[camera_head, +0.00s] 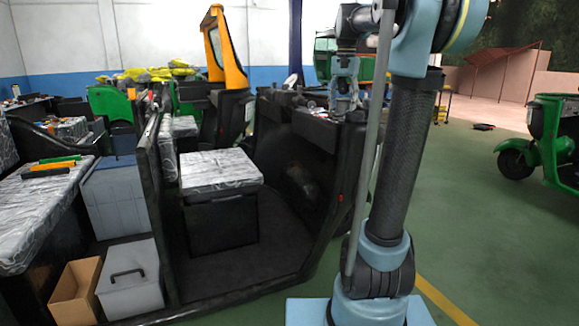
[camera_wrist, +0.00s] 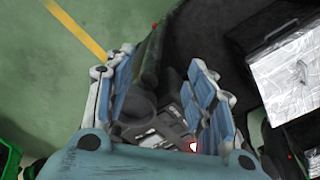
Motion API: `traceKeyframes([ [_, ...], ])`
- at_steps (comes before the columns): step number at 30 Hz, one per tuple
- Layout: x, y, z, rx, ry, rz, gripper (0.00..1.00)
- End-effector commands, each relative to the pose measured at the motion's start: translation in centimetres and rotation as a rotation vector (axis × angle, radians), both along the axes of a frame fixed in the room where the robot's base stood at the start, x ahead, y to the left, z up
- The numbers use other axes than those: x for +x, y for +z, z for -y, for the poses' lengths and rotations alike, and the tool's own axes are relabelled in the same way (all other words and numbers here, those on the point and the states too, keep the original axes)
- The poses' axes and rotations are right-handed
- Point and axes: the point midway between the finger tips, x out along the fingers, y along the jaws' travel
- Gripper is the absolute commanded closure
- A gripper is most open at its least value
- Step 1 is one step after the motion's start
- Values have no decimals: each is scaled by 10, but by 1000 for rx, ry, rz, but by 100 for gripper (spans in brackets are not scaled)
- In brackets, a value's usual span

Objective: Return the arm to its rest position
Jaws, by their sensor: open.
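My gripper (camera_wrist: 165,95) is open in the wrist view, its two blue-padded fingers spread apart with nothing held between them. It points down over the rickshaw's dark front panel, where a black cylindrical part and small grey items show between the fingers. In the head view my gripper (camera_head: 345,100) hangs small above the right end of the rickshaw's black dashboard (camera_head: 312,130). I cannot tell from the head view whether it touches the dashboard. My arm rises at the right of the head view and bends over at the top.
The open black rickshaw body holds a seat with a grey patterned cover (camera_head: 218,170). A grey lidded box (camera_head: 130,280) and a cardboard box (camera_head: 75,290) sit at the left. A green rickshaw (camera_head: 550,140) stands at the far right. Green floor (camera_head: 490,220) is clear to the right.

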Motion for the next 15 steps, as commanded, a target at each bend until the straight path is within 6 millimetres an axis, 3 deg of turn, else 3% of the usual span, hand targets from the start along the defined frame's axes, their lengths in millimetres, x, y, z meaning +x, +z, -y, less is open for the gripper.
traceKeyframes([
  [3,-36,-25,1,-3,48,14,50],
  [15,-146,-126,2,-19,220,64,50],
])
